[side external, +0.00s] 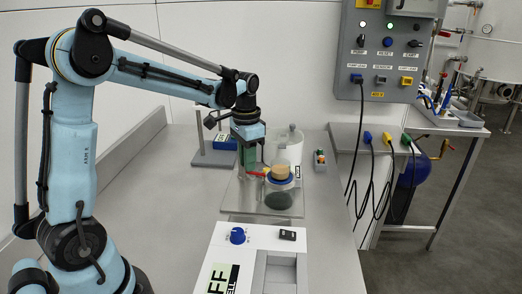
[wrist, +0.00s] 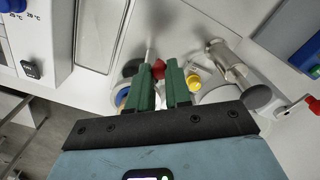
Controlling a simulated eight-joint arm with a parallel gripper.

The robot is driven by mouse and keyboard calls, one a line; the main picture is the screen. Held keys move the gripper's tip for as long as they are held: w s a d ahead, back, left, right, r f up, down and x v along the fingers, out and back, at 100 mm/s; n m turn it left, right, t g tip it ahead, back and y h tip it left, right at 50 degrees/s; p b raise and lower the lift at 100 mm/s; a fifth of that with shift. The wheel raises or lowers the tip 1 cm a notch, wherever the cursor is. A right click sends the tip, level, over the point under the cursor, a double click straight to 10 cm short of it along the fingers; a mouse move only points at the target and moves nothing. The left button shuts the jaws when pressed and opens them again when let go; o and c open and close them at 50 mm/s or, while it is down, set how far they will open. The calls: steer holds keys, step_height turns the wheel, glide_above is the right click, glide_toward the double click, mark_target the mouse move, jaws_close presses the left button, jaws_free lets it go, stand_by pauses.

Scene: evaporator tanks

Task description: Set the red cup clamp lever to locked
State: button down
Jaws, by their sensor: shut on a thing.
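The red cup clamp lever (side external: 258,171) shows in the side view as a small red piece beside a clear cup with a blue ring (side external: 280,181) and a tan top. In the wrist view, the red end of the lever (wrist: 158,69) sits between the tips of the green fingers. My gripper (wrist: 162,82) is shut on it. In the side view, my gripper (side external: 252,168) reaches down at the left of the cup. The fingers hide part of the lever and cup, and I cannot tell the lever's setting.
A white cylinder (side external: 289,147) stands just behind the cup. A white device with a blue knob (side external: 237,236) is in front. A small block with coloured buttons (side external: 320,160) is at the right. A grey control panel (side external: 387,55) is on the wall.

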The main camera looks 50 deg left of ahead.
steer(key=shift+s+d+n, duration=0.15)
steer(key=shift+s+n, duration=0.05)
steer(key=shift+n, duration=0.8)
steer(key=c, duration=1.1)
jaws_free()
steer(key=shift+o, duration=0.2)
step_height(320, 180, up, 12)
